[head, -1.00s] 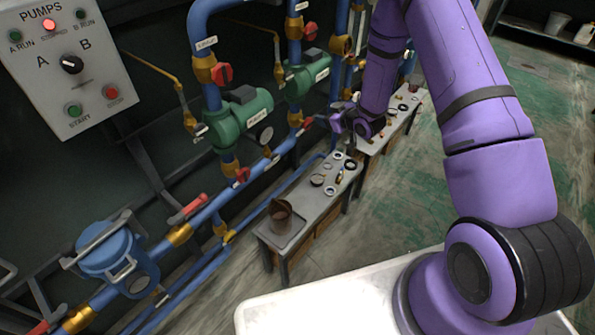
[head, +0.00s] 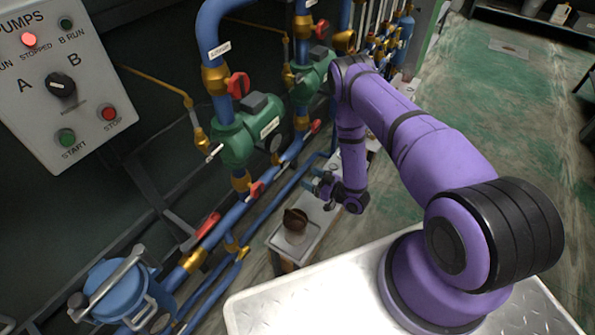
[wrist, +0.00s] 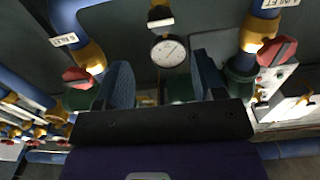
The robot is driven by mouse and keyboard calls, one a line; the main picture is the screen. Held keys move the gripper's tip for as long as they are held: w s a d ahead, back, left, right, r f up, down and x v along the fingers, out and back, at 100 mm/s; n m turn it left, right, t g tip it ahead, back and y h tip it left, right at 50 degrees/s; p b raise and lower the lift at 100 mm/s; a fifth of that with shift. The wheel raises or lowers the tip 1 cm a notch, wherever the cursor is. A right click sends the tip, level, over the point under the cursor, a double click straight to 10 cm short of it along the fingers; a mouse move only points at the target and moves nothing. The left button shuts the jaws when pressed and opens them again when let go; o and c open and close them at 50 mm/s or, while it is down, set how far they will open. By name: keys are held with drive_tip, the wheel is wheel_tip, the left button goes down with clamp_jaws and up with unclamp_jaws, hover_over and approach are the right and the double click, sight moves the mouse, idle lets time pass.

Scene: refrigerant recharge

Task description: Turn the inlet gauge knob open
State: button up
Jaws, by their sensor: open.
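A round white-faced gauge (wrist: 168,52) shows in the wrist view, between and beyond my fingers. A brass fitting (wrist: 160,20) with a pale part across it sits just above the dial; I cannot tell surely whether this is the inlet gauge knob or how it is turned. My gripper (wrist: 162,72) is open and empty, one blue finger on each side of the gauge in the picture, with no contact visible. In the head view my gripper (head: 323,184) is beside the pipework, above the bench, and partly hidden by my wrist.
Red valve handles stand left (wrist: 76,77) and right (wrist: 277,51) of the fingers, on blue pipes with inlet labels. In the head view are a green pump (head: 247,130), a low bench (head: 277,240) with a brown pot (head: 295,221), and a control box (head: 55,90). Open floor lies right.

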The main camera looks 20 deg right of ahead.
sight(286, 165)
drive_tip(key=shift+x, duration=4.8)
drive_tip(key=shift+s, duration=0.15)
drive_tip(key=c, duration=0.9)
drive_tip(key=shift+n, duration=2.3)
